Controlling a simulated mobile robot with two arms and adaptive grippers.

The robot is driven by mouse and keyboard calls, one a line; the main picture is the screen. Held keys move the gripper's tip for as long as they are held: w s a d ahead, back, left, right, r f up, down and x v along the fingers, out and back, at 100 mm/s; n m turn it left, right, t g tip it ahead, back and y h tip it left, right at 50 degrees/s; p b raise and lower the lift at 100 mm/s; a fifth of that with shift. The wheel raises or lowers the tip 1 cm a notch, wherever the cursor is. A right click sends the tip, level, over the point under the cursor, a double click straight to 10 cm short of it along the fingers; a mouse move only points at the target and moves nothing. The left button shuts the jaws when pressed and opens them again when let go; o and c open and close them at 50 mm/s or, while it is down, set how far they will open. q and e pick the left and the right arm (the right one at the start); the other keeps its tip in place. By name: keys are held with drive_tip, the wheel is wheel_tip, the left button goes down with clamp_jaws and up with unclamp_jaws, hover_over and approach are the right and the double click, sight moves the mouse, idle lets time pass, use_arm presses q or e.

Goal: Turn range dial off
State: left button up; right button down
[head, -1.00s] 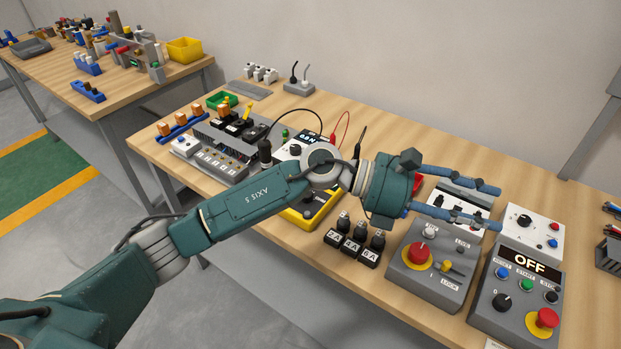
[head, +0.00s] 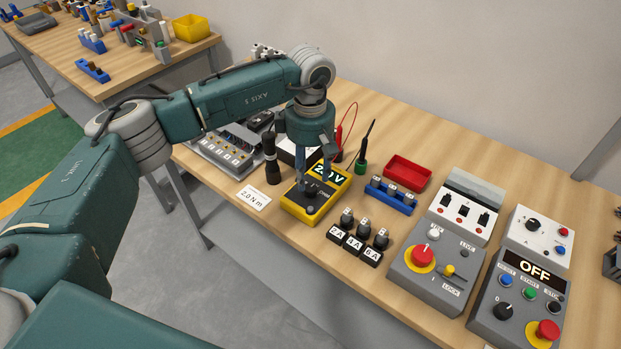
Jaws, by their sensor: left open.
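The yellow multimeter (head: 342,188) lies on the bench with a black face, and its display reads 20 V. Its range dial is on the black face and is mostly hidden by my fingers, so I cannot tell where its pointer stands. My left gripper (head: 312,184) points straight down over the multimeter's face, with its fingers apart around the dial area. I cannot tell whether the fingers touch the dial. My right gripper is not in view.
A torque driver (head: 271,160) stands left of the meter, by a 2.0 Nm card (head: 254,197). Fuse blocks (head: 353,243) and a blue rack (head: 390,198) are at its right. A red tray (head: 407,173) and control boxes (head: 438,275) stand further right.

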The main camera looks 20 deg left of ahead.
sight(310, 188)
use_arm(q)
drive_tip(key=shift+f+p, duration=0.55)
drive_tip(key=shift+f, duration=1.65)
drive_tip(key=shift+c, duration=0.6)
clamp_jaws()
